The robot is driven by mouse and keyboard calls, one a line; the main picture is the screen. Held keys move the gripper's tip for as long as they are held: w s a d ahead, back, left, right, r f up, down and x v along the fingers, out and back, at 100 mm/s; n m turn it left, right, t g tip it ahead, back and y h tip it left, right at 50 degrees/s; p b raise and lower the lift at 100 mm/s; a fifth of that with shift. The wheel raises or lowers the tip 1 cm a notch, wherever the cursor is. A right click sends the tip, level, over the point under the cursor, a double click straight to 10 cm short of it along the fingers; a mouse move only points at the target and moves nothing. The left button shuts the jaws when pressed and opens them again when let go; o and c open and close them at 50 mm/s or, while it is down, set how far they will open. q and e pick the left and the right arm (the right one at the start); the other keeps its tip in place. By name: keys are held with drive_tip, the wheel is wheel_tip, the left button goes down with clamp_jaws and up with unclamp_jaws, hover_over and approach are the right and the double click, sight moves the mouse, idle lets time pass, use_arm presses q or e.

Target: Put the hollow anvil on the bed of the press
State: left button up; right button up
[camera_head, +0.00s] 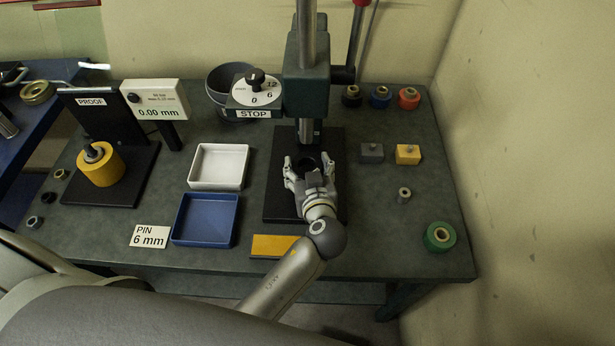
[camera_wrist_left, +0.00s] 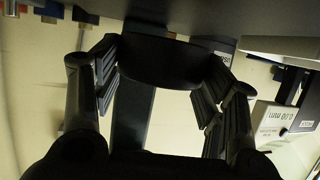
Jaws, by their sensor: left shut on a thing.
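The hollow anvil (camera_head: 308,163) is a dark, round, ring-like piece. My left gripper (camera_head: 309,172) is shut on it, with a finger on each side. In the left wrist view the anvil (camera_wrist_left: 165,62) is a dark, curved body between the two fingers (camera_wrist_left: 165,85). The press has a dark green head (camera_head: 307,78) above a flat black bed (camera_head: 277,200). The gripper and anvil are over the bed, below the ram (camera_head: 306,130). I cannot tell whether the anvil touches the bed. My right gripper is not in view.
A white tray (camera_head: 219,147) and a blue tray (camera_head: 183,238) lie left of the bed. A grey block (camera_head: 371,153), a yellow block (camera_head: 408,160) and a green roll (camera_head: 439,237) are to the right. A yellow plate (camera_head: 272,246) lies in front. A proof stand (camera_head: 133,180) is far left.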

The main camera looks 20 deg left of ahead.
use_arm(q)
drive_tip(key=shift+f+b, duration=0.35)
drive_tip(key=shift+f, duration=0.85)
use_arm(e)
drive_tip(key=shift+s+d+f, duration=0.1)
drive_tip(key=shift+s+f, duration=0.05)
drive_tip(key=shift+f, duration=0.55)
use_arm(q)
drive_tip(key=shift+f, duration=0.1)
drive_tip(key=o, duration=1.6)
drive_tip(key=shift+s, duration=0.1)
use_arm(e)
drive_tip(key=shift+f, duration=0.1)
use_arm(q)
drive_tip(key=shift+o, duration=0.2)
drive_tip(key=v, duration=1.2)
drive_tip(key=shift+p, duration=0.45)
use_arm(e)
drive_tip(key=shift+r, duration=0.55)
